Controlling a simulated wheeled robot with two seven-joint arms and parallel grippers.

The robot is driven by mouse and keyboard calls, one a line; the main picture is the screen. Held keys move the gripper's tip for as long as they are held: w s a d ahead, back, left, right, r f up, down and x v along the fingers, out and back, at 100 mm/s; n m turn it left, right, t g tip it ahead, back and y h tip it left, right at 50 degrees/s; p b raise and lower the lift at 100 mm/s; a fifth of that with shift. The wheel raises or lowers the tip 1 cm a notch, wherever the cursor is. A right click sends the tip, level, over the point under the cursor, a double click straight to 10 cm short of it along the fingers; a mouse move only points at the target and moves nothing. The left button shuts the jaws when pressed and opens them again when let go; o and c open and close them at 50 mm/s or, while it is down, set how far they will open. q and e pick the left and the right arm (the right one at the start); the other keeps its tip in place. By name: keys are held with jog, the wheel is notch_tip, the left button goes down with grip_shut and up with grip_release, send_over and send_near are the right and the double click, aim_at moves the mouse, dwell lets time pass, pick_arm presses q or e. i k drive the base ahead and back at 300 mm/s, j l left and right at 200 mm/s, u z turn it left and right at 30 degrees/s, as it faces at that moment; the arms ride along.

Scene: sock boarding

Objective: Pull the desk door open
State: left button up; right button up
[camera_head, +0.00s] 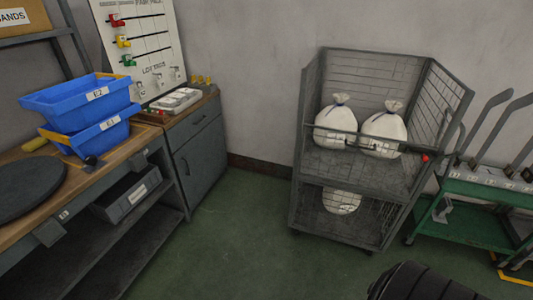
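The desk is a dark grey cabinet with a wooden top (183,117), standing against the wall left of centre. Its door (203,167) is the lower front panel and looks closed. A thin upright handle (186,166) sits near the door's left edge. Above the door is a drawer (192,124) with a short handle, and it also looks closed. Neither of my grippers is in view. A dark rounded part at the lower right edge seems to be mine.
A workbench with blue bins (82,103) and a grey drawer bin (127,197) adjoins the desk at left. A wire cage cart (297,190) holding white sacks stands right of centre. A green cart (470,235) is at far right. The green floor (245,235) before the desk is clear.

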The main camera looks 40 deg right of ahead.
aim_at(198, 163)
jog(key=z, duration=0.6)
jog(key=i+j+z, duration=0.2)
jog(key=i+j, duration=0.15)
jog(key=i, duration=0.4)
jog(key=i+j+z, duration=0.2)
jog(key=i+j, duration=0.25)
jog(key=i, duration=0.25)
jog(key=i+j+z, duration=0.2)
jog(key=i+j, duration=0.35)
jog(key=i, duration=0.1)
